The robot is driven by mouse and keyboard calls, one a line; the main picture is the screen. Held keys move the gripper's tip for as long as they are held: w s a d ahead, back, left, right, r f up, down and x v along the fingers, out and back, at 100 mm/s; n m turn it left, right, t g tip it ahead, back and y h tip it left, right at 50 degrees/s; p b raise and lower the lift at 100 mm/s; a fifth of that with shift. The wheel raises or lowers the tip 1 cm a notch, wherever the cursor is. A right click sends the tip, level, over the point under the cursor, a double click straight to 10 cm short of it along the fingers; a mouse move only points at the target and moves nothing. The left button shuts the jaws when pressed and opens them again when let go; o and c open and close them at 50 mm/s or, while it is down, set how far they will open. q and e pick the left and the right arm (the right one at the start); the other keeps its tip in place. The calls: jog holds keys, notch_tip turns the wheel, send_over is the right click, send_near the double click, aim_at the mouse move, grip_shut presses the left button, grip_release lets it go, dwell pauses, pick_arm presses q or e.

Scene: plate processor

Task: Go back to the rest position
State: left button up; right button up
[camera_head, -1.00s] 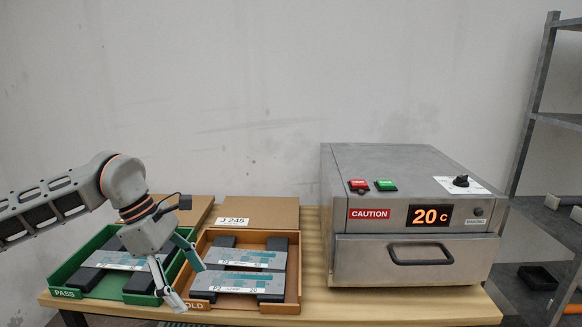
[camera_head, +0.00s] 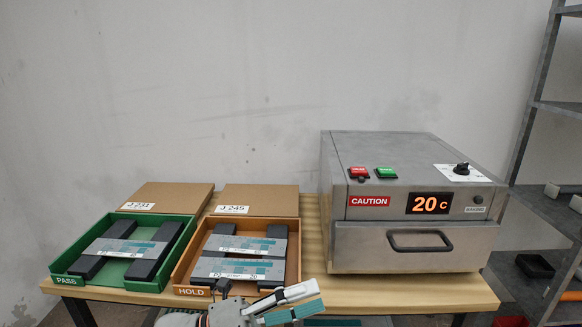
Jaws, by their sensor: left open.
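My left gripper (camera_head: 304,299) is at the bottom middle of the head view, in front of the table's front edge, with its fingers pointing right. It is open and I see nothing between its fingers. Most of my left arm is below the picture. My right gripper is not in view. The green PASS tray (camera_head: 67,281) stands on the left of the table and holds a plate (camera_head: 125,248) on dark supports. The orange HOLD tray (camera_head: 190,291) beside it holds two plates (camera_head: 240,268) on dark supports.
The metal processor (camera_head: 350,251), its drawer shut, stands on the right of the wooden table (camera_head: 400,290) and reads 20 C. Two cardboard boxes (camera_head: 260,200) lie behind the trays. A grey shelf rack (camera_head: 535,140) stands at the far right. The table strip before the processor is clear.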

pick_arm(q)
jog(key=w+a+f+n+t+y, duration=0.2)
jog(key=a+f+n+t+y, duration=0.4)
jog(key=n, duration=0.5)
jog(key=w+a+f+n+t+y, duration=0.1)
jog(key=a+f+n+t+y, duration=0.35)
jog(key=f+n+t, duration=0.4)
jog(key=s+a+f+n+g+y, duration=0.3)
jog(key=s+a+f+n, duration=0.3)
jog(key=f, duration=0.5)
jog(key=s+a+f+n+g+y, duration=0.4)
jog(key=s+a+f+n, duration=0.2)
jog(key=f, duration=0.5)
jog(key=s+n, duration=0.2)
jog(key=s, duration=0.1)
jog(key=shift+s+a+n, duration=0.35)
jog(key=shift+s+a, duration=0.05)
jog(key=shift+f, duration=0.1)
